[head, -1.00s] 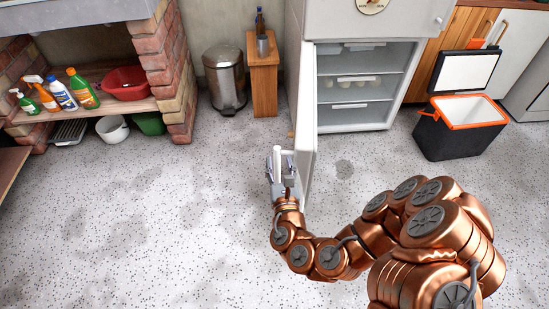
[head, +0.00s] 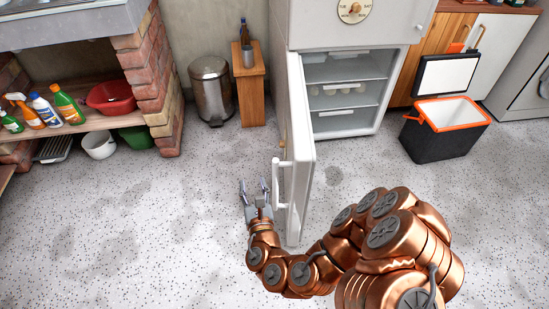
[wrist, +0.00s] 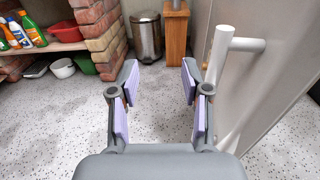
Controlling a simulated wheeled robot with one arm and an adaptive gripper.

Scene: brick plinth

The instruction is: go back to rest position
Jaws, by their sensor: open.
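My gripper (head: 254,190) is open and empty, low over the speckled floor. It is just left of the open fridge door (head: 300,150) and its white vertical handle (head: 281,184), apart from both. In the wrist view, my gripper (wrist: 159,85) has its two purple-padded fingers spread with only floor between them. The handle (wrist: 219,60) stands to the right of the fingers there, and the door (wrist: 280,70) fills the right side. My copper arm reaches in from the lower right of the head view.
The fridge (head: 345,95) stands open behind the door. An orange-rimmed cool box (head: 448,114) is on the right. A metal bin (head: 211,90) and a wooden stand (head: 250,93) are at the back. A brick plinth (head: 150,80) with bottles and basins is at left.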

